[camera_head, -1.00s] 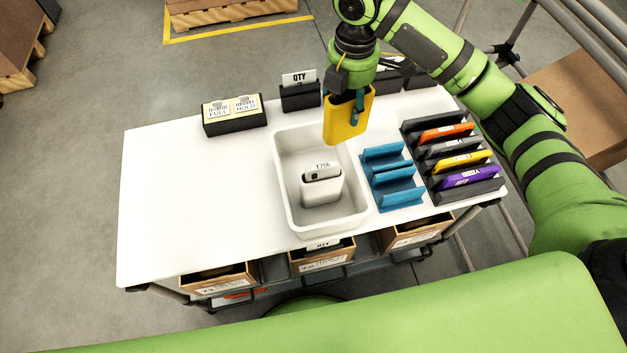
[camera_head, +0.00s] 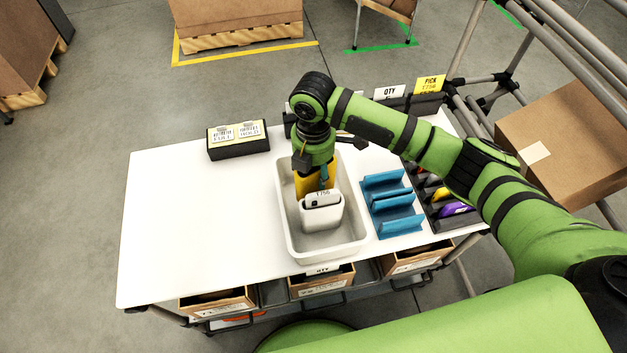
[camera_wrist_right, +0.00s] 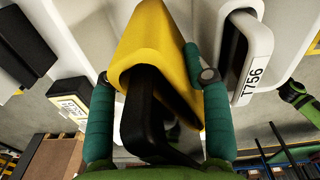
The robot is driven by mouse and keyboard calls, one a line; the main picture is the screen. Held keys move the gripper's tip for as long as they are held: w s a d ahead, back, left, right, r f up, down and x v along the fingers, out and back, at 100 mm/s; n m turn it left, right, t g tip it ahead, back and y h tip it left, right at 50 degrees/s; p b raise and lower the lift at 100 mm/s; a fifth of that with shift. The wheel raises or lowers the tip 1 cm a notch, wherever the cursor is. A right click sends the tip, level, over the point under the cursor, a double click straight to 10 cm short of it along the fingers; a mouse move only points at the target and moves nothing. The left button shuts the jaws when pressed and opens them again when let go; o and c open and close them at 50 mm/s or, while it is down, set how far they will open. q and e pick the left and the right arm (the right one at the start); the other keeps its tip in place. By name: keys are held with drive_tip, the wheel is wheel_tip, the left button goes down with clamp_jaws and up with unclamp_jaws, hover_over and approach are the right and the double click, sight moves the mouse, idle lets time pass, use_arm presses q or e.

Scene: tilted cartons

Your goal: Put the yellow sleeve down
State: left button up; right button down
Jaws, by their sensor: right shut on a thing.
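The yellow sleeve (camera_head: 305,183) is at the back part of the white bin (camera_head: 288,220), partly hidden by my right arm. My right gripper (camera_head: 322,178) is shut on it, with one teal finger showing at its right side. In the right wrist view the yellow sleeve (camera_wrist_right: 165,45) sits between the two teal fingers of my right gripper (camera_wrist_right: 160,100), and a black part shows in its open end. A white sleeve (camera_head: 320,212) tagged T756 stands in the bin just in front of it. I cannot tell whether the yellow sleeve touches the bin floor. My left gripper is not in view.
A blue slotted rack (camera_head: 388,205) is right of the bin. A black rack with coloured items (camera_head: 455,208) stands beyond it, partly behind my arm. A black label block (camera_head: 238,140) is at the back left. The white table's left side (camera_head: 200,220) is clear.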

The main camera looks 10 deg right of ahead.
sight(314, 183)
drive_tip(key=shift+f, duration=2.4)
drive_tip(key=shift+f, duration=0.1)
drive_tip(key=c, duration=0.8)
unclamp_jaws()
drive_tip(key=shift+c, duration=0.2)
wheel_tip(314, 183, up, 12)
